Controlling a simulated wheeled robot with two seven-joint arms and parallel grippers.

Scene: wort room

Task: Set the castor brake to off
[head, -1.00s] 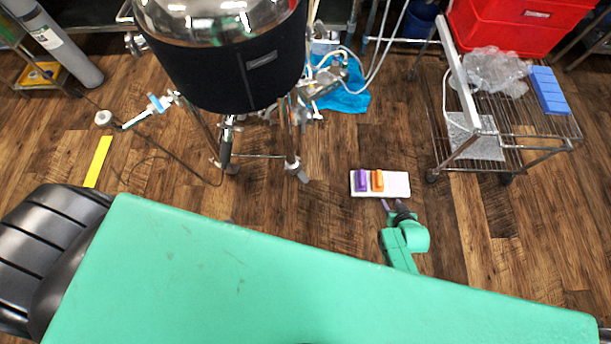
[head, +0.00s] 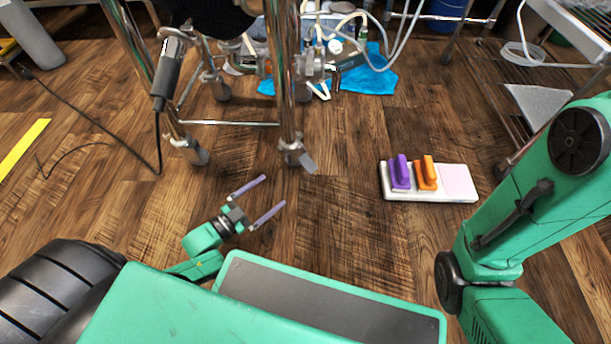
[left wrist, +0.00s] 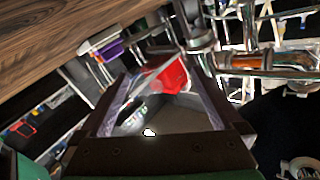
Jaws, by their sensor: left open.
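The castor (head: 291,150) sits on the floor at the foot of the nearest steel leg of the kettle stand in the head view. Its grey brake pedal (head: 308,162) sticks out toward the lower right; its setting cannot be told. My left gripper (head: 274,191) is open and empty, with two purple-grey fingers apart, short of the castor and to its lower left. In the left wrist view my left gripper (left wrist: 158,82) shows its spread fingers; I cannot make out the pedal there. My right arm (head: 535,205) fills the right side, its gripper out of view.
A white board (head: 457,183) with a purple block (head: 399,172) and an orange block (head: 426,173) lies on the floor to the right. Another castor (head: 190,150) stands left. A dark cable hangs from a grey handle (head: 168,75). Blue sheeting (head: 368,80) lies behind.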

